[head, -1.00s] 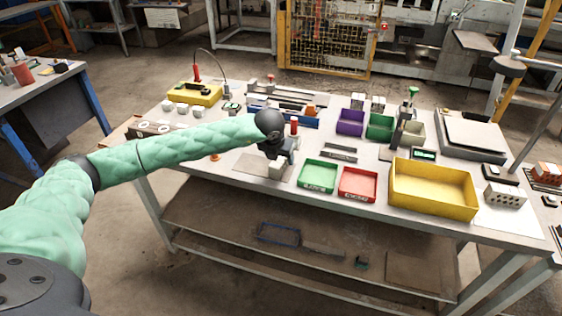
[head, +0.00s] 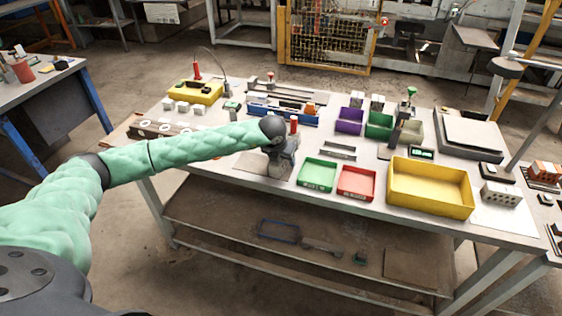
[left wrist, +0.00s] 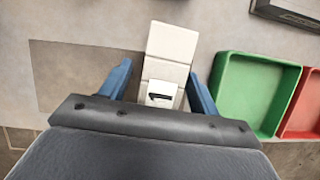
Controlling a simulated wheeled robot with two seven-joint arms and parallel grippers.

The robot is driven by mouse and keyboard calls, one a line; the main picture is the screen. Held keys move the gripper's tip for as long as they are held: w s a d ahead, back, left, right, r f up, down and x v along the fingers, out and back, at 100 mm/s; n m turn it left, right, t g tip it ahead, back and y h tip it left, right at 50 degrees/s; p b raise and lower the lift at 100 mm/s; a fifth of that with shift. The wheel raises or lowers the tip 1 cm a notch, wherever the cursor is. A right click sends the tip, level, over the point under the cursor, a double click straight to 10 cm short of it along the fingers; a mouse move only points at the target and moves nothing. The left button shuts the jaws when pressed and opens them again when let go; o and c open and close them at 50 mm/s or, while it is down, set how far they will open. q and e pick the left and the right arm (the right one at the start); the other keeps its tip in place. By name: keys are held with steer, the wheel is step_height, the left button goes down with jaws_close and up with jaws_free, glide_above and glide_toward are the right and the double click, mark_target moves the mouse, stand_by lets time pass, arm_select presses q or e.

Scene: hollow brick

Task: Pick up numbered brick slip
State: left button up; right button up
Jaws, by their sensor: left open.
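A pale cream block, which looks like the brick slip (left wrist: 172,42), stands out between the fingers in the left wrist view. Its top is a bright square, with a stepped lower part towards me and a small white piece with a dark mark (left wrist: 161,97) at the near end. I cannot read a number. My left gripper (head: 279,171) is low over the table left of the green tray. In the left wrist view its two blue fingers (left wrist: 158,74) are open, one on each side of the block, with narrow gaps. In the head view the gripper mostly hides the block. My right gripper is not in view.
The green tray (head: 317,175) and the red tray (head: 357,183) stand just right of my left gripper, with the large yellow tray (head: 430,188) beyond. A grey mat (left wrist: 82,75) lies to the left. Small white blocks (head: 182,107) stand at the back left.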

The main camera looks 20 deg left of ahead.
arm_select(q)
steer(key=shift+f+b, duration=0.15)
steer(key=shift+b, duration=0.2)
steer(key=c, duration=1.2)
